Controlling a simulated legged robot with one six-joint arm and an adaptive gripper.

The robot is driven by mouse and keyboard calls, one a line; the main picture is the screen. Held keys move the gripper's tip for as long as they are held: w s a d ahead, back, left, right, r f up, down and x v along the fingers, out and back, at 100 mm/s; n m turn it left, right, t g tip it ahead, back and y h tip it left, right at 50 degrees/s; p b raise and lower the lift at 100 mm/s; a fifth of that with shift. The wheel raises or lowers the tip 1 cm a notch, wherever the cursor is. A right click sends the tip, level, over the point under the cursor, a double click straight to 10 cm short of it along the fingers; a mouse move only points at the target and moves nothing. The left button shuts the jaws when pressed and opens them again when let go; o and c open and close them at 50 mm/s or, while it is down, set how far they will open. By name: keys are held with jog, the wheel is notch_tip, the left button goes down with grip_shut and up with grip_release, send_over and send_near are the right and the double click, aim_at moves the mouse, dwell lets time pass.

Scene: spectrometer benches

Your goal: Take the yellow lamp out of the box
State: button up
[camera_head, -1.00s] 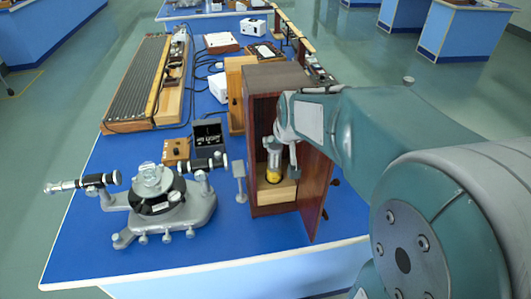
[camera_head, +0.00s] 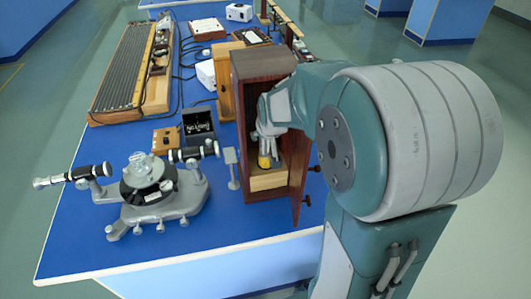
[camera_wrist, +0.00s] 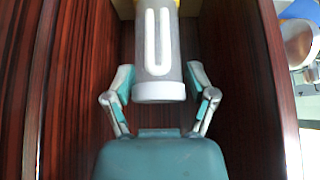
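The wooden box (camera_head: 240,158) is dark red-brown, with its door (camera_head: 298,178) open toward the front. The yellow lamp (camera_head: 264,161) stands upright inside on a pale wooden block (camera_head: 268,181); its upper part is hidden by my gripper (camera_head: 268,132). In the wrist view the lamp (camera_wrist: 157,55) shows a grey tube with a white U shape, a white end cap and a bit of yellow at the top. My gripper (camera_wrist: 160,90) is open, one finger on each side of the lamp's capped end. Gaps show between the fingers and the lamp.
Dark wood walls (camera_wrist: 82,80) stand close on both sides of my gripper. Left of the box are a small stand (camera_head: 231,165) and a spectrometer (camera_head: 150,190). A dark power unit (camera_head: 198,124) sits behind them. The blue bench top (camera_head: 85,240) is clear at its front left.

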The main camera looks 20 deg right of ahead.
grip_shut()
